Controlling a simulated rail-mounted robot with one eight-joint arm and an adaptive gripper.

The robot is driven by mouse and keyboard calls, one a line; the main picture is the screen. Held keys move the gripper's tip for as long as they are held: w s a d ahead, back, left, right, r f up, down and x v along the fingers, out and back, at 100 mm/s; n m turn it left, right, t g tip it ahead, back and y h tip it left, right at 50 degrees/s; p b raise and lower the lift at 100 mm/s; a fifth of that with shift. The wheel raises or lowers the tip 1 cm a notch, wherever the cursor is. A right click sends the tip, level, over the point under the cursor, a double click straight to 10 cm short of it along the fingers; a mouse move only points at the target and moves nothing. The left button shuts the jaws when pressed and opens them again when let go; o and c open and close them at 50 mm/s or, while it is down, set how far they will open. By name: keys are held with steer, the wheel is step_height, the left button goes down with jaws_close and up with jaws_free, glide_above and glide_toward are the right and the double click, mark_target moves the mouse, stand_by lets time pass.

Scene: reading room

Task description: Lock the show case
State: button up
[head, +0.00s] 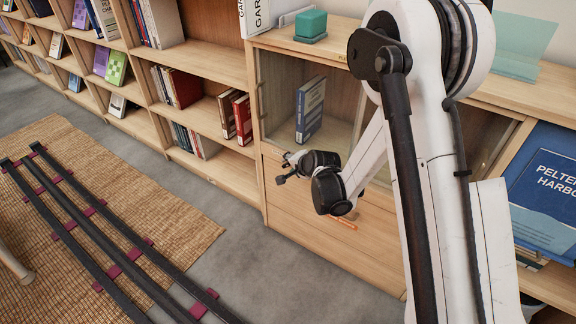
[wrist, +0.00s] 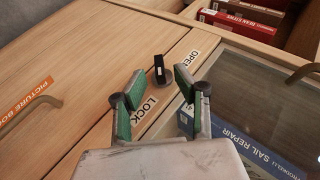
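The show case (head: 353,90) is a wooden cabinet with a glass front, and a blue book (head: 310,110) stands inside it. In the wrist view its lock is a small black knob (wrist: 159,68) with a white mark, on a wooden strip beside the glass (wrist: 235,85). An "OPEN" label (wrist: 192,64) and a "LOCK" label (wrist: 147,104) lie beside the knob; I cannot tell which one it points to. My gripper (wrist: 160,88) is open and empty, its green-padded fingers on either side of the view to the knob. In the head view my gripper (head: 290,166) is at the case front.
A drawer with an orange "PICTURE BO..." label (wrist: 29,94) and a curved handle (wrist: 30,112) is beside the lock strip. Bookshelves (head: 205,65) run to the left. A teal box (head: 311,24) stands on top of the case. Grey floor (head: 240,260) in front is clear.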

steer(key=v, duration=0.9)
stand_by(0.3)
steer(key=s+d+r+n+h, duration=0.1)
steer(key=s+d+r+n, duration=0.1)
steer(key=s+d+r, duration=0.35)
steer(key=s+d+r+n+h, duration=0.1)
steer(key=s+d+r+n, duration=0.15)
steer(key=s+r, duration=0.55)
steer(key=s+d+r+n+g+h, duration=0.1)
steer(key=s+d+r+n, duration=0.15)
steer(key=s+d, duration=0.45)
steer(key=s+d+r+n+g+h, duration=0.15)
steer(key=s+r, duration=0.25)
steer(key=s, duration=0.7)
step_height(320, 180, up, 18)
steer(key=p, duration=1.8)
steer(key=shift+d+r+t, duration=0.2)
steer(key=shift+t, duration=0.15)
